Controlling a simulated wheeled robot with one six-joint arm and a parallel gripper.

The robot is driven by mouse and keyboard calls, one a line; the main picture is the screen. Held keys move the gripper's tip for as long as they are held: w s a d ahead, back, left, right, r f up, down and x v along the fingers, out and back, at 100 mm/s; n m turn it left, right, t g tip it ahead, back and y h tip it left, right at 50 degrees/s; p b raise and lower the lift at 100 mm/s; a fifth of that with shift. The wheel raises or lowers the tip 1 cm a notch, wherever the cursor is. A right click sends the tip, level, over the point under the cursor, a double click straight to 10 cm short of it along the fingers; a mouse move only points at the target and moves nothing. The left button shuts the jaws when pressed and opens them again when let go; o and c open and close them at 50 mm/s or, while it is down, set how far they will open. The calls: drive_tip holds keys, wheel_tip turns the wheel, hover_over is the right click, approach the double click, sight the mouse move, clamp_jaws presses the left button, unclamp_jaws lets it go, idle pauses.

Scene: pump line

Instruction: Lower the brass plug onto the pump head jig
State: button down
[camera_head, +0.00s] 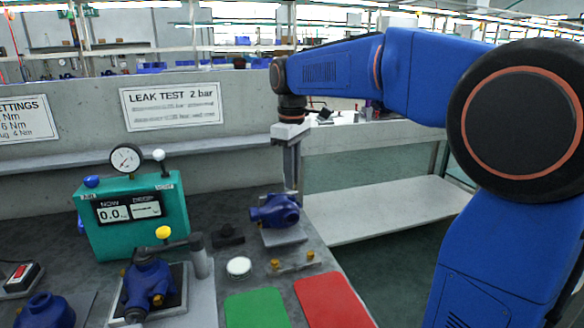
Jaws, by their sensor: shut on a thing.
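My gripper (291,178) points straight down at the back right of a blue pump head (276,212). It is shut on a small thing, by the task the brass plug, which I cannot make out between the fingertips. The fingertips end close to the top of the pump head; whether anything touches cannot be told. The pump head sits on a grey plate jig (288,237) on the bench. Two small brass pieces, left (275,264) and right (310,256), stand on a small holder in front.
A green leak-test box (150,232) with a gauge (126,160) stands left. Green (257,309) and red (333,301) mats lie at the front, with a white disc (239,267) nearby.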

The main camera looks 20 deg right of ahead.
drive_tip(key=shift+f, duration=0.8)
drive_tip(key=shift+f, duration=0.2)
idle(0.7)
drive_tip(key=c, duration=0.5)
unclamp_jaws()
drive_tip(key=shift+r, duration=0.1)
drive_tip(key=shift+r, duration=4.4)
